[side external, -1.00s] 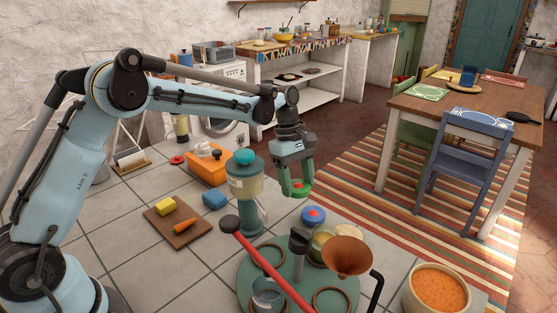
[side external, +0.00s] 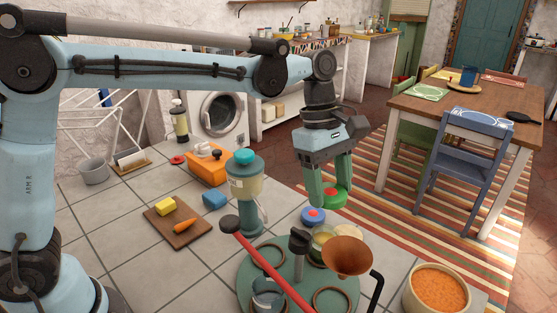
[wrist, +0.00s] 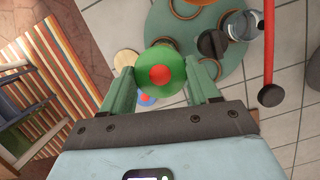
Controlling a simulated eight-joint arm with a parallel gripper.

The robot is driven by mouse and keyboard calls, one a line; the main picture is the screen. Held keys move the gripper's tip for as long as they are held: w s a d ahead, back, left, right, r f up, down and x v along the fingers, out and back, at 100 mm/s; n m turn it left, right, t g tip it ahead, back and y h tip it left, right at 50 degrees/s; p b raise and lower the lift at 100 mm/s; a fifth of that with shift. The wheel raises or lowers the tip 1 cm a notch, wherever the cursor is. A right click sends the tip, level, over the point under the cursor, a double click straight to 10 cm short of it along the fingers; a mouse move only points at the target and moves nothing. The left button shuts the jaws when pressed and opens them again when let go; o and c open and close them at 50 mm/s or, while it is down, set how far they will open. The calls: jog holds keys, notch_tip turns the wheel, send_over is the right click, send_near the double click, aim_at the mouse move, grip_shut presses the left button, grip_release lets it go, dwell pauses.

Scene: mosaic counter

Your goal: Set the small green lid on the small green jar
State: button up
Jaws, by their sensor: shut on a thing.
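My gripper (side external: 328,192) is shut on the small green lid (side external: 334,198), which has a red knob. In the wrist view the lid (wrist: 176,58) sits level between the two green fingers. It is held in the air above the counter, behind the glass jars in the side view. A pale greenish jar (side external: 322,233) stands below the lid, partly hidden by the copper funnel; I cannot tell for certain that it is the small green jar. The lid is apart from the jars.
A blue lid with a red knob (side external: 313,215) lies just below my gripper. The copper funnel (side external: 348,254), a black-knobbed post (side external: 299,240) and a red bar (side external: 268,262) stand close by. A soup pot (side external: 408,290) is at right.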

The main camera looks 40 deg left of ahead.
jog(key=shift+f, duration=3.35)
jog(key=shift+f, duration=1)
jog(key=o, duration=1.1)
jog(key=shift+r, duration=0.1)
jog(key=shift+r, duration=3.45)
jog(key=shift+f, duration=0.15)
jog(key=shift+f, duration=3.25)
jog(key=shift+r, duration=0.1)
